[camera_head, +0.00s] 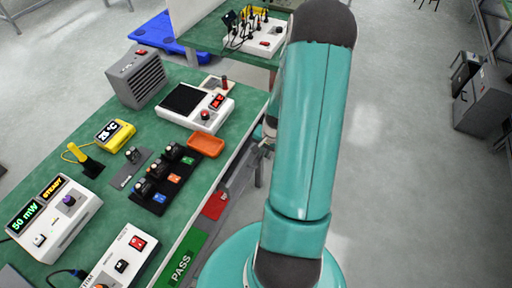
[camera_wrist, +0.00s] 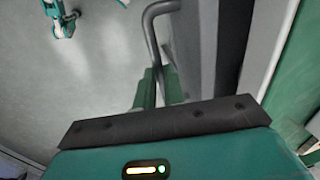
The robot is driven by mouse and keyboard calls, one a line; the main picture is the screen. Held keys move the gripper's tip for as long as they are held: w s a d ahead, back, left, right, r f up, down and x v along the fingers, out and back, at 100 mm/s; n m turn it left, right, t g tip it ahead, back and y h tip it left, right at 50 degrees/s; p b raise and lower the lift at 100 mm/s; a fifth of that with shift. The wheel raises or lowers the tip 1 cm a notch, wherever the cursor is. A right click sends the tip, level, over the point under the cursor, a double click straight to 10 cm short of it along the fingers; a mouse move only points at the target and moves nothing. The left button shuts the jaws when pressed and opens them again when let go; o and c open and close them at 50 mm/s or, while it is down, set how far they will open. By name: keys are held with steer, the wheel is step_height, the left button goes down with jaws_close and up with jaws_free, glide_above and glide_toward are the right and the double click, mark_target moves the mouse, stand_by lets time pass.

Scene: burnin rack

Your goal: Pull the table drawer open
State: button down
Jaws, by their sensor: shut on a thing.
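My gripper (camera_wrist: 160,88) is shut on the grey bar handle (camera_wrist: 152,40) of the table drawer; its green fingers lie on either side of the bar in the wrist view. The handle bends at its top toward the dark drawer front (camera_wrist: 203,45) on the right. In the head view my teal arm hides most of the gripper and handle. A grey part of the drawer (camera_head: 240,176) shows below the edge of the green-topped table (camera_head: 226,150). I cannot tell how far the drawer is out.
A red bin (camera_head: 215,205) and a green PASS bin (camera_head: 181,262) sit beside the table's edge. Instruments and an orange tray (camera_head: 206,145) stand on the tabletop. Another green table (camera_head: 205,37) is at the back.

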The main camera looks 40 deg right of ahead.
steer(key=s+d, duration=0.3)
steer(key=s, duration=0.6)
steer(key=s+d, duration=0.3)
steer(key=s, duration=0.6)
steer(key=shift+s+d, duration=0.35)
steer(key=c, duration=1.8)
jaws_free()
steer(key=shift+o, duration=0.2)
step_height(320, 180, up, 14)
steer(key=s, duration=0.2)
steer(key=shift+s+d+f, duration=0.2)
steer(key=shift+d, duration=0.25)
steer(key=shift+w, duration=0.1)
